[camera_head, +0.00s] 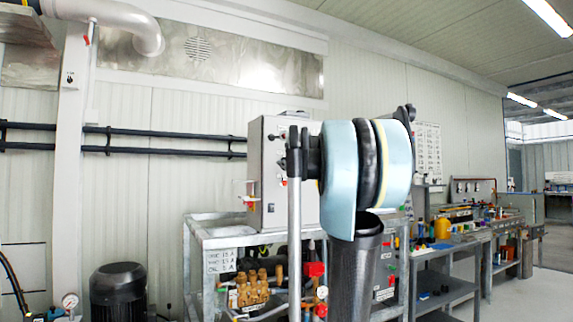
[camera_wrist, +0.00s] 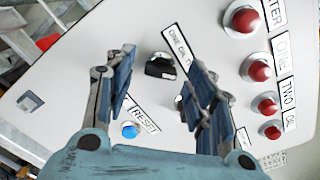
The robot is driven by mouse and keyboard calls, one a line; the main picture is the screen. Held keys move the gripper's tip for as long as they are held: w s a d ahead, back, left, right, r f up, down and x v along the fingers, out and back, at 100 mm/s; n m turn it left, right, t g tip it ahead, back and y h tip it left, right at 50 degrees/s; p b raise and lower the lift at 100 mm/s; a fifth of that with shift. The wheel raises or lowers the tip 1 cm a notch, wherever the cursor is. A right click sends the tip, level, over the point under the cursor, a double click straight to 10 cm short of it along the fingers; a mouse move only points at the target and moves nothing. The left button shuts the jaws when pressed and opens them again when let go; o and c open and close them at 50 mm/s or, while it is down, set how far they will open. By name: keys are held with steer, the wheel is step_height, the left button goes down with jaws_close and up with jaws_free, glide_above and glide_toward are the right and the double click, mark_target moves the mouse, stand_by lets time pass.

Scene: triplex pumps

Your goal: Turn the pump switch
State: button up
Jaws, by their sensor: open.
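In the wrist view, a black rotary switch (camera_wrist: 160,67) sits on a pale control panel (camera_wrist: 75,62), beside a label of which "ONE OIL T" can be read. My gripper (camera_wrist: 162,60) is open, one finger to each side of the switch in the picture, and holds nothing. I cannot tell if a finger touches it. A second small control is partly hidden behind the right finger.
Several red round buttons or lamps (camera_wrist: 259,70) line the panel's right side, close to the right finger. A blue button (camera_wrist: 129,130) labelled RESET lies below. A metal frame (camera_head: 222,243) with brass fittings (camera_head: 252,290) stands under the box. A black motor (camera_head: 118,285) stands to the left.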

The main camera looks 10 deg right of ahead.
steer(key=shift+w+a, duration=0.15)
steer(key=shift+w, duration=0.35)
steer(key=c, duration=1.1)
steer(key=shift+o, duration=0.2)
